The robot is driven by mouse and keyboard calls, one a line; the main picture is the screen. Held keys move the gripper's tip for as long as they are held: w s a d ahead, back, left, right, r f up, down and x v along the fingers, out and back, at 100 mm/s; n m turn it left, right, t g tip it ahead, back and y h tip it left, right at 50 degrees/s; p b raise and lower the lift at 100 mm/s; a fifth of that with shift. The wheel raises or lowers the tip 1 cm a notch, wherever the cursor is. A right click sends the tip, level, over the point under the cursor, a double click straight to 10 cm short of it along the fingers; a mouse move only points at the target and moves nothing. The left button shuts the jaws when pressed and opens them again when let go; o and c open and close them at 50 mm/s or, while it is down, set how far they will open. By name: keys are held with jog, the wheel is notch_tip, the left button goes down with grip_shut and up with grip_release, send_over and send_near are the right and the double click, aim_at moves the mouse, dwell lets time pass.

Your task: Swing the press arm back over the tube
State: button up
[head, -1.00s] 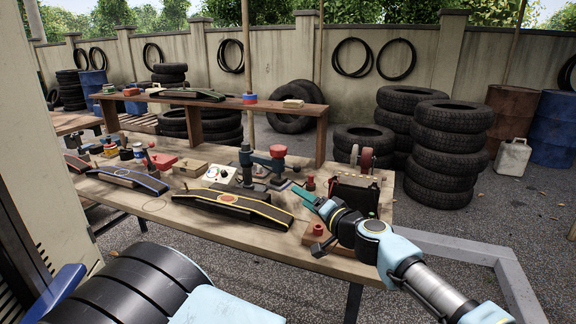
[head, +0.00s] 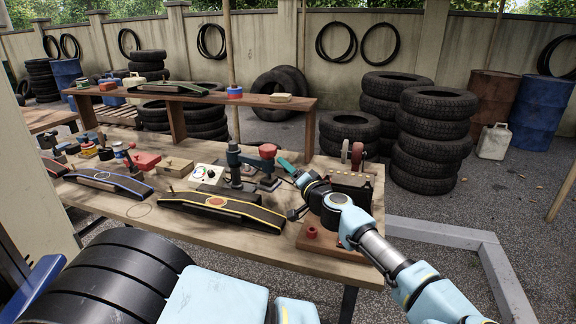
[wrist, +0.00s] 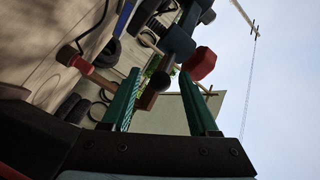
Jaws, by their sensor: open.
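The press (head: 234,166) is a dark blue post on the workbench, behind the black tube (head: 185,200) with its round orange patch. Its press arm (head: 250,157) reaches right from the post, clear of the tube, and ends in a red head (head: 267,151). My gripper (head: 285,164) is just right of the red head, at about its height. In the wrist view my gripper (wrist: 160,72) has its teal fingers apart. The red head (wrist: 201,63) shows beyond the right fingertip. A dark reddish cylinder (wrist: 150,92) shows between the fingers; I cannot tell its depth.
A white control box (head: 208,175) stands left of the post. A black bin (head: 350,188) and a wooden block with a red knob (head: 311,232) are close to my arm. A raised shelf (head: 190,100) runs behind. Tyre stacks (head: 433,140) stand beyond the bench.

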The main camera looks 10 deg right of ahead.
jog(key=shift+w+a, duration=0.1)
jog(key=shift+w, duration=0.15)
grip_shut()
dwell(0.4)
dwell(0.9)
